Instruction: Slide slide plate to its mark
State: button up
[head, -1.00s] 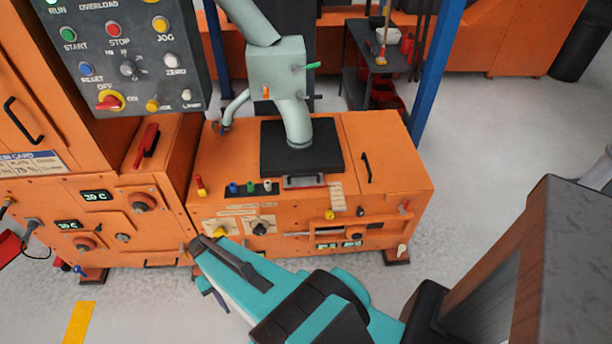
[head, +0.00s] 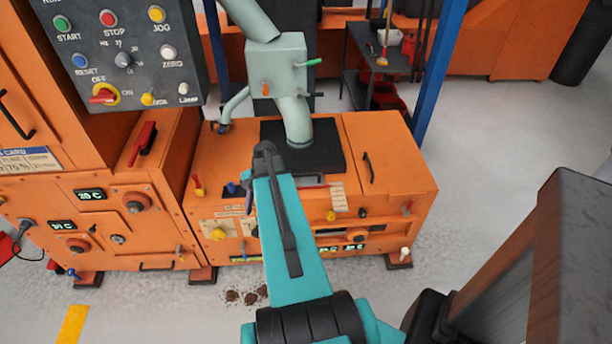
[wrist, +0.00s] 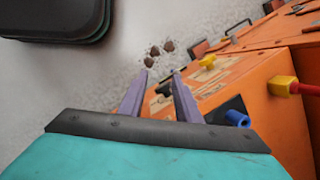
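The orange cabinet (head: 395,205) bears a black block under a pale green spout. A metal plate (head: 312,181) shows at the block's front edge, with a cream notched strip (head: 338,197) to its right; I cannot tell for certain that this is the slide plate. No mark can be made out. My gripper (wrist: 160,88) has its two purple fingers apart and nothing between them. It is over the cabinet's front edge, left of the metal plate. In the head view my arm hides part of the cabinet top and front.
A blue knob (wrist: 237,118) and a red-and-yellow handle (wrist: 285,87) stand near my gripper. A yellow knob (head: 218,234) is on the cabinet front. The spout (head: 293,115) rises behind. A control panel (head: 120,55) stands at left. Open floor (head: 480,150) lies to the right.

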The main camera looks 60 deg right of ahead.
jog(key=s+d+r+m+t+h+b, duration=0.1)
jog(key=s+d+r+m, duration=0.2)
jog(key=d, duration=0.4)
jog(key=s+d+r+m+t+b, duration=0.15)
jog(key=d+r, duration=0.25)
jog(key=d, duration=0.4)
jog(key=m+t+h+b, duration=0.1)
jog(key=m+h, duration=0.1)
jog(key=m, duration=0.3)
send_near(304, 175)
jog(key=d+v, duration=0.1)
jog(key=v, duration=0.5)
jog(key=shift+s+r, duration=0.1)
jog(key=shift+s, duration=0.1)
jog(key=shift+a+x, duration=0.15)
jog(key=shift+x, duration=3.3)
jog(key=shift+a+x, duration=0.2)
jog(key=shift+x, duration=3.3)
jog(key=shift+w+r, duration=0.1)
grip_shut()
